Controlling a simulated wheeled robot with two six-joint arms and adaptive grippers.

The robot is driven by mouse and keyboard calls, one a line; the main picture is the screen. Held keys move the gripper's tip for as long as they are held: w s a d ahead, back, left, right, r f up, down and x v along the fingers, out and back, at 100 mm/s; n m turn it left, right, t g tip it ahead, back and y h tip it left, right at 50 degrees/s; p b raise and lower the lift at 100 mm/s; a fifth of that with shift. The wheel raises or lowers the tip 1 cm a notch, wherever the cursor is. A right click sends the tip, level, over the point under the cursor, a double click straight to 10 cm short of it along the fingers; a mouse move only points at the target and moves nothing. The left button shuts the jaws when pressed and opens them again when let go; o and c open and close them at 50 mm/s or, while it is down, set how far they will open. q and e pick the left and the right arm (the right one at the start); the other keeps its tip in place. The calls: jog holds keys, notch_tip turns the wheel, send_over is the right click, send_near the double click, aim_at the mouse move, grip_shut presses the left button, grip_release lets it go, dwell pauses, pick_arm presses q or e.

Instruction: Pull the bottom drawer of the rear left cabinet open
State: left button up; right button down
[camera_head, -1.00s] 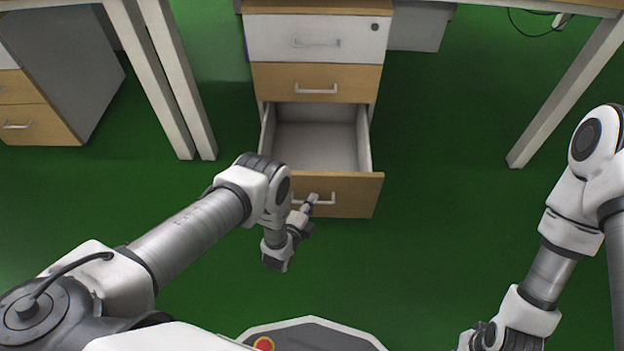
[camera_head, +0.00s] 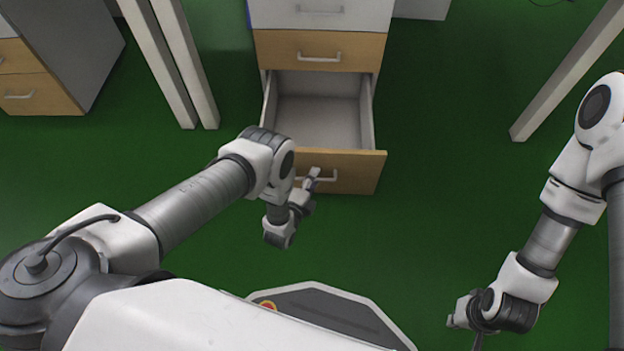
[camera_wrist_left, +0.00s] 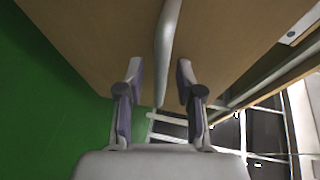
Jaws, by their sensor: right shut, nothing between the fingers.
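The cabinet (camera_head: 319,50) at the centre back has wood and white drawer fronts. Its bottom drawer (camera_head: 366,172) is pulled out, and its empty grey inside shows. My left gripper (camera_head: 314,176) is at the bar handle (camera_head: 331,179) of that drawer. In the left wrist view my left gripper (camera_wrist_left: 159,75) is open, with the grey handle (camera_wrist_left: 168,45) between its spread fingers, a gap showing on each side. The wooden drawer front (camera_wrist_left: 90,35) fills the top of that view. My right gripper (camera_head: 458,312) is shut and empty, low on the right, away from the cabinet.
Another cabinet (camera_head: 40,90) stands at the left. White table legs (camera_head: 175,60) stand left of the centre cabinet, and another leg (camera_head: 570,75) stands to its right. The green floor (camera_head: 440,200) is clear between the drawer and my right arm.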

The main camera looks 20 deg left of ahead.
pick_arm(q)
jog(key=v, duration=1.2)
